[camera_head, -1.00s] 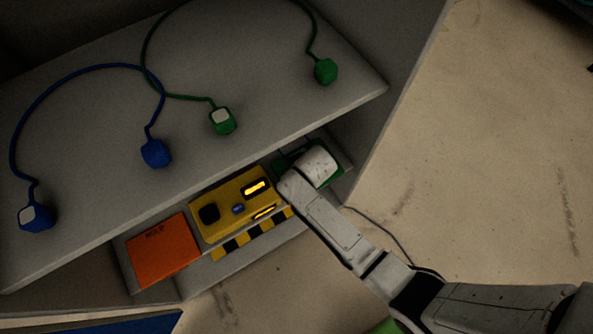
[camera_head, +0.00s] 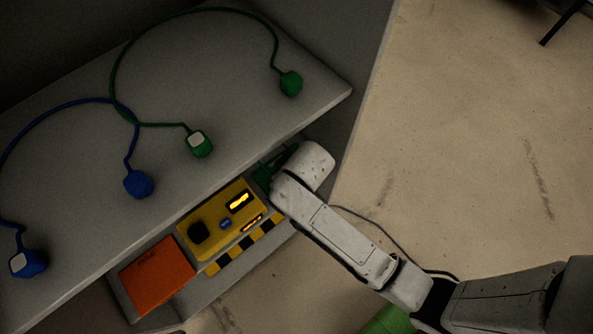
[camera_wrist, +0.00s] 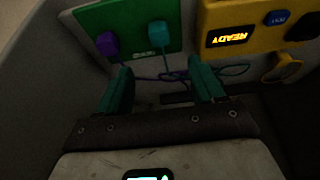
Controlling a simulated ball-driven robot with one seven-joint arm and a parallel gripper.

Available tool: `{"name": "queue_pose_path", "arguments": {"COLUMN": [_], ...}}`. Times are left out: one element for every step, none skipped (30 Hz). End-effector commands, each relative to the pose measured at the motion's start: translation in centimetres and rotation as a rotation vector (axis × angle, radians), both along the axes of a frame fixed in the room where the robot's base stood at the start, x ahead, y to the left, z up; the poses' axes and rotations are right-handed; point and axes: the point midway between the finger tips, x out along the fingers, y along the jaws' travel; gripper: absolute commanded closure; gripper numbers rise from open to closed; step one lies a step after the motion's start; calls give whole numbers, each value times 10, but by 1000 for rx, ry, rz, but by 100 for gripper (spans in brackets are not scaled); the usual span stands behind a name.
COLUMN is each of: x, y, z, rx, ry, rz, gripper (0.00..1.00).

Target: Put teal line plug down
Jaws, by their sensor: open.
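The teal line plug (camera_wrist: 159,34) sits on a green panel (camera_wrist: 137,15) in the wrist view, with a teal cord hanging from it. A purple plug (camera_wrist: 107,45) sits to its left on the same panel. My gripper (camera_wrist: 160,76) is open, its two dark teal fingers spread and nothing held between them. The teal plug lies beyond the fingertips and looks apart from them. In the head view only a bit of the green panel (camera_head: 264,178) shows beside my white arm, and the teal plug and fingers are hidden.
Blue (camera_head: 139,184) and green (camera_head: 199,144) corded pieces lie on the shelf (camera_head: 80,215) above. Loose cords hang near my fingers.

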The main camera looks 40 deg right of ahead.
Motion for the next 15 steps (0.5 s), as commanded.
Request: {"name": "queue_pose_path", "arguments": {"x": [0, -1, -1, -1, -1, -3, -7, -14, -27, -39, -53, -74, -90, -105, -125], "y": [0, 0, 0, 0, 0, -2, -5, -9, -17, -24, -32, -42, -50, -55, -62], "z": [1, 2, 2, 2, 2, 2, 2, 3, 5, 8, 11, 16, 21, 25, 32], "rx": [0, 0, 0, 0, 0, -1, -3, -4, -7, -10, -13, -17, -17, -17, -19], "ry": [-1, -1, -1, 0, 0, 4, 11, 22, 43, 62, 85, 120, 145, 170, 202], "rz": [0, 0, 0, 0, 0, -1, -4, -8, -14, -19, -25, -31, -34, -36, -39], "gripper": [33, 33, 33, 33, 33, 33, 33, 33, 33, 33, 33, 33, 33, 33, 33]}}
